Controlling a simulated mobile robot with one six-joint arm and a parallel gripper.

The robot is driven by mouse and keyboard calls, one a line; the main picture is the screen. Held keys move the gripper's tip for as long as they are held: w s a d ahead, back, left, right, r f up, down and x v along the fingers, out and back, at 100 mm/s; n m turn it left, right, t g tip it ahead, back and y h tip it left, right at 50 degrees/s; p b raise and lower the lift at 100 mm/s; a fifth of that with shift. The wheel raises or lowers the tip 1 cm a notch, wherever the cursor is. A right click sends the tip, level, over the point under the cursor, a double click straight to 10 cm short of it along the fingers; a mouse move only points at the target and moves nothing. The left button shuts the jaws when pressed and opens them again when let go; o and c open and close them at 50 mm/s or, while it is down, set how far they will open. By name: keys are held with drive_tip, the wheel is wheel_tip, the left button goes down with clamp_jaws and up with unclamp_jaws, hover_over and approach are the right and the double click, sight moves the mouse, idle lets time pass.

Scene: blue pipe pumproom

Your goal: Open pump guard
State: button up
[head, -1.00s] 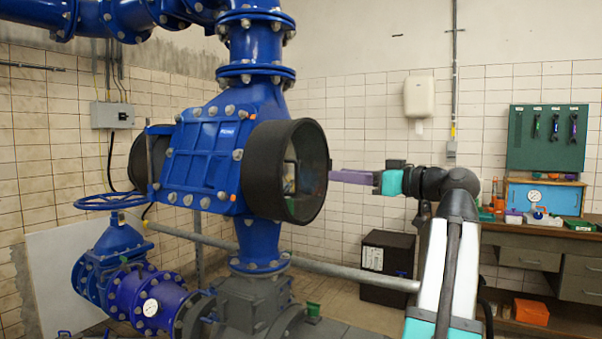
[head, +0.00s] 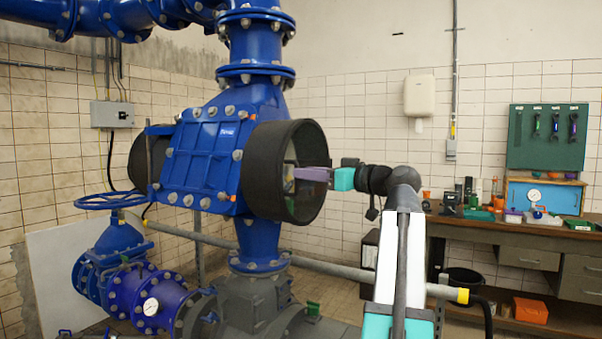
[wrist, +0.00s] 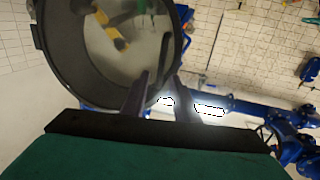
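The pump guard appears to be the round cover in the black ring (head: 252,168) on the right side of the blue pump body (head: 205,160). In the wrist view the black ring (wrist: 62,75) surrounds a pale, see-through-looking disc (wrist: 125,65). A dark upright bar (wrist: 164,48), perhaps a handle, shows on it. My gripper (head: 297,173) reaches from the right into the ring's mouth. In the wrist view its two dark fingers (wrist: 161,76) are apart, with the bar's lower end seen between or just beyond the tips. I cannot tell whether they touch it.
A workbench (head: 480,230) with tools and a blue box (head: 545,197) stands at the right. A grey horizontal pipe (head: 340,271) runs low past my arm. A blue handwheel (head: 108,200) sits at the left. The ring's rim is close around my gripper.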

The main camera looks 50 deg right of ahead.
drive_tip(key=shift+w, duration=1.15)
clamp_jaws()
drive_tip(key=shift+a+f, duration=0.1)
drive_tip(key=shift+a, duration=0.55)
drive_tip(key=shift+d, duration=0.5)
